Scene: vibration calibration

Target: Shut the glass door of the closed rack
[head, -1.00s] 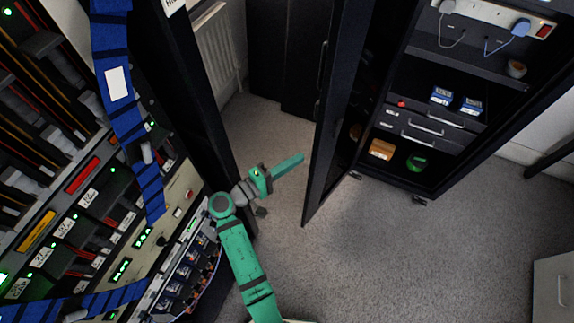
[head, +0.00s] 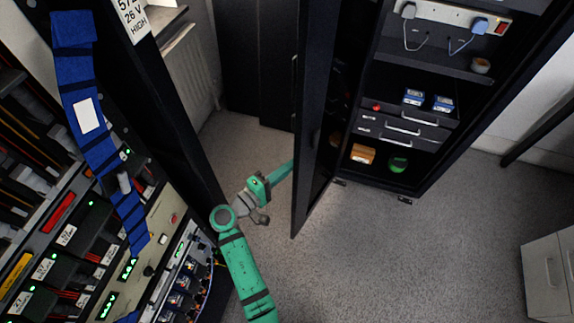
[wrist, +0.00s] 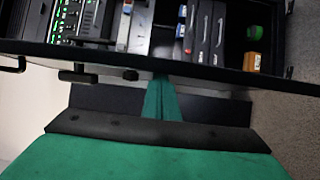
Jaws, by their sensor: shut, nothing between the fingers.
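The black rack (head: 432,172) stands open at the back right, with its shelves and drawers showing. Its black-framed glass door (head: 309,165) hangs open on the left side and swings out toward me. My green gripper (head: 280,173) is shut and empty, on the left, outer side of the door. Its tips reach the door's edge in the picture and are partly hidden there. In the wrist view the shut fingers (wrist: 162,98) point at the dark door frame (wrist: 205,72), which crosses the view. I cannot tell whether they touch.
The other equipment rack (head: 100,245) with blue straps and green lights stands close on my left. A white cabinet (head: 545,272) stands at the right. The grey carpet (head: 400,260) before the open rack is clear. A radiator (head: 190,80) is at the back left.

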